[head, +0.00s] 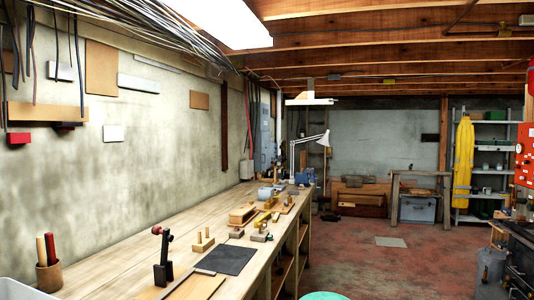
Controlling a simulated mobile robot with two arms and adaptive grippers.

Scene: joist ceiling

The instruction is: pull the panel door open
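A grey box that looks like an electrical panel (267,130) is on the left wall near its far end, above the workbench. It is small in the view, and I cannot tell whether its door is shut or ajar. A red panel (525,155) with small fittings on its face is cut off at the right edge. I cannot tell which of the two is the panel door. Neither of my grippers is in view.
A long wooden workbench (110,272) with tools and blocks runs along the left wall. A dark cluttered bench (520,250) stands at the right. The red floor (385,268) between them is mostly clear. Shelves (490,130) and a yellow garment (463,165) are at the back right.

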